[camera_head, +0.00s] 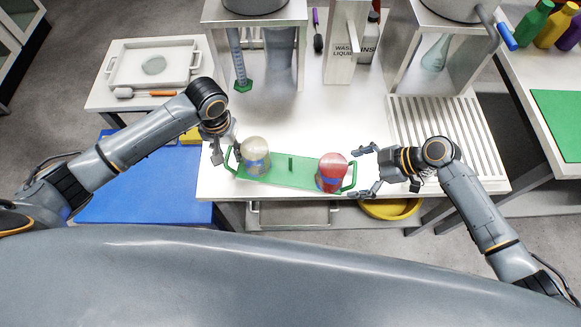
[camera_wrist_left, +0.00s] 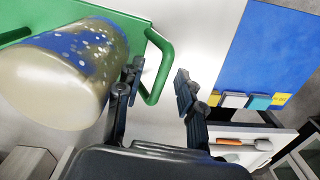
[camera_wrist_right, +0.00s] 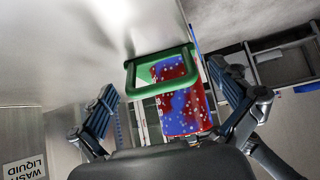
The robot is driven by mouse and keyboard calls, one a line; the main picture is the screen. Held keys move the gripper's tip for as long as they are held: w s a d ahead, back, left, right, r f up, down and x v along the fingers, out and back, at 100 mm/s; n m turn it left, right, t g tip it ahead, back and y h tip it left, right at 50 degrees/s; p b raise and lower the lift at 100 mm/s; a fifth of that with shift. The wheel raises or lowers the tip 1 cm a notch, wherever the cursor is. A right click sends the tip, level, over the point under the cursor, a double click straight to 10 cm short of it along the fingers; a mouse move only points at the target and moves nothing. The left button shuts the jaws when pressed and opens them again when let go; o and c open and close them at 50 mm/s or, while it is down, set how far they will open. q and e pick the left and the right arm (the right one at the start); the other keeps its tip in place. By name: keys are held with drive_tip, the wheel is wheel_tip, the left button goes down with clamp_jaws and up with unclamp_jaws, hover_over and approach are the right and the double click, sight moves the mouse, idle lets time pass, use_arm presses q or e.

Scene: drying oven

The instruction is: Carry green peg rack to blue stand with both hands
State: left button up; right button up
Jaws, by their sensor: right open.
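The green peg rack (camera_head: 285,172) lies on the white table, with a loop handle at each end. A beige-and-blue container (camera_head: 255,155) stands on its left end and a red-and-blue one (camera_head: 332,172) on its right end. My left gripper (camera_head: 224,138) is open at the left handle; in the left wrist view the handle (camera_wrist_left: 163,58) shows between its fingers (camera_wrist_left: 158,85). My right gripper (camera_head: 366,170) is open just right of the right handle, which lies between its spread fingers in the right wrist view (camera_wrist_right: 160,58). The blue stand (camera_head: 145,195) is a flat blue surface left of the table.
A white tray (camera_head: 150,62) and an orange-handled tool (camera_head: 150,94) are on the side bench. Behind the rack stand metal frames with a cylinder (camera_head: 238,60). A ribbed drainboard (camera_head: 440,130) is at right. A yellow bowl (camera_head: 392,208) sits below the table edge.

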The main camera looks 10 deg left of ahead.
use_arm(q)
drive_tip(key=c, duration=0.7)
use_arm(e)
drive_tip(key=c, duration=0.7)
use_arm(q)
clamp_jaws()
use_arm(e)
drive_tip(key=c, duration=0.9)
drive_tip(key=shift+o, duration=0.2)
use_arm(q)
drive_tip(key=shift+r, duration=0.1)
use_arm(e)
drive_tip(key=shift+r, duration=0.15)
